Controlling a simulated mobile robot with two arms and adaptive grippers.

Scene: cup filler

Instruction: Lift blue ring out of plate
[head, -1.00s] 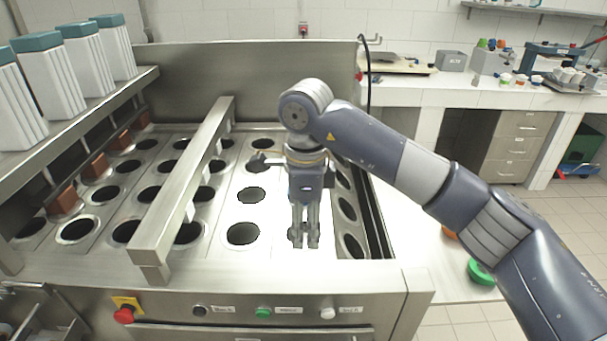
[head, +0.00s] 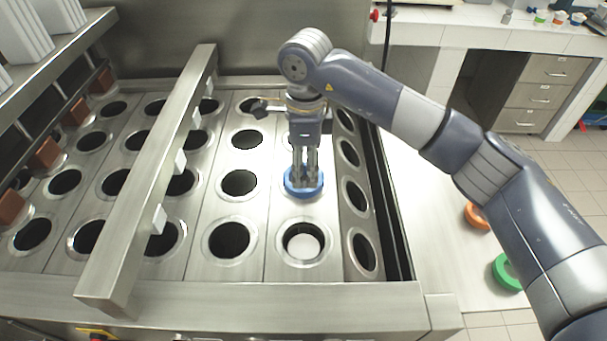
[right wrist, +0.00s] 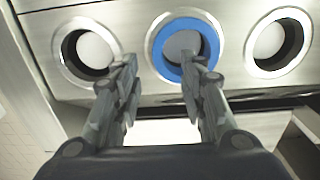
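The blue ring (head: 304,182) sits around a hole in the metal plate (head: 285,212), in the column at the right of the filler. My right gripper (head: 305,176) points down at the ring in the head view and hides part of it. In the right wrist view the blue ring (right wrist: 170,69) lies around the middle hole, beyond my fingers. The two fingers (right wrist: 160,68) are apart with nothing between them; the right one overlaps the ring's lower part in the picture. I cannot tell whether they touch it. My left gripper is not in view.
A raised metal bar (head: 150,210) runs over the plates to the left. A side counter at the right carries an orange ring (head: 477,216) and a green ring (head: 507,272). Neighbouring holes, such as the front one (head: 304,262), have bare metal rims.

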